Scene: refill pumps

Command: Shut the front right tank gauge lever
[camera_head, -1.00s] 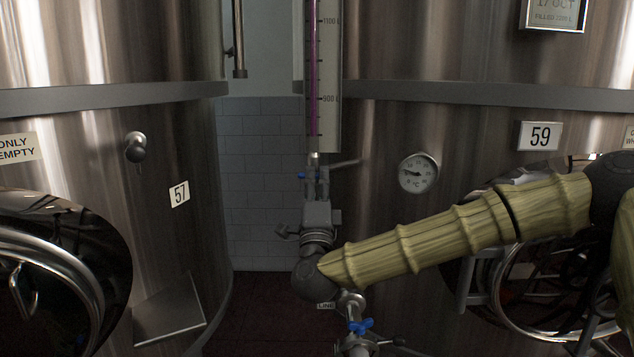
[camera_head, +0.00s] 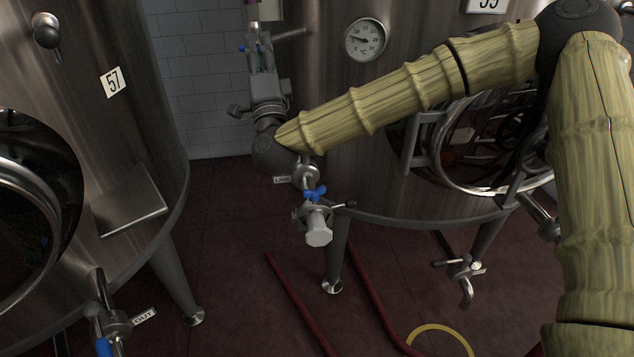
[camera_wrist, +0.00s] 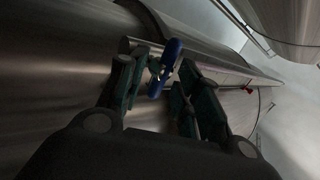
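The blue gauge lever (camera_wrist: 166,66) is at the foot of the sight gauge on tank 59. In the wrist view it stands upright between the fingers of my gripper (camera_wrist: 158,88). The fingers are apart, and I cannot tell whether either touches it. In the head view only a small blue bit of the lever (camera_head: 244,49) shows beside my gripper (camera_head: 261,54), which points up and hides most of the valve. The pinkish gauge tube (camera_wrist: 228,68) runs past the fingers in the wrist view.
Below my wrist a second valve with a blue handle (camera_head: 315,194) sticks out from tank 59. A dial thermometer (camera_head: 366,40) is to the right of the gauge. Tank 57 (camera_head: 150,120) stands at left, with tiled wall between. Red hoses (camera_head: 372,290) lie on the floor.

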